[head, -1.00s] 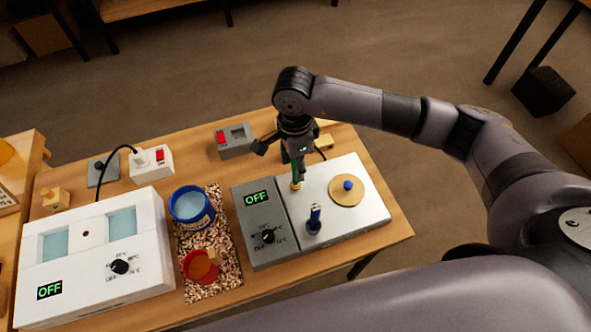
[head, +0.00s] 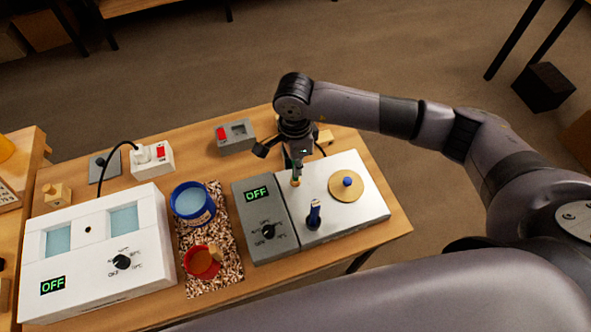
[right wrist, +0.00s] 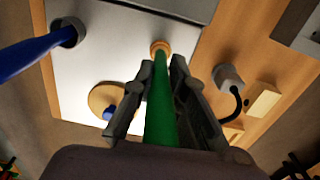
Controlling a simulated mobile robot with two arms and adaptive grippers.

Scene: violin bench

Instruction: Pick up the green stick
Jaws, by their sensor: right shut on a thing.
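The green stick (right wrist: 160,108) stands between the fingers of my right gripper (right wrist: 164,75) in the right wrist view, and the fingers are shut on it. Its far end meets a small orange-brown ring (right wrist: 160,47) at the white plate. In the head view my right gripper (head: 296,163) is above the white plate (head: 335,222), with the ring just below it. The stick is mostly hidden by the gripper there. I cannot tell whether its lower end still touches the plate. My left gripper is not in view.
A blue-handled tool (head: 314,214) stands upright on the plate, left of a round tan disc (head: 361,190) with a blue knob. A grey control box (head: 265,222) reads OFF. A blue tub (head: 191,203) and red pot (head: 201,263) stand on a speckled mat (head: 225,262). A white two-well bath (head: 90,255) is left.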

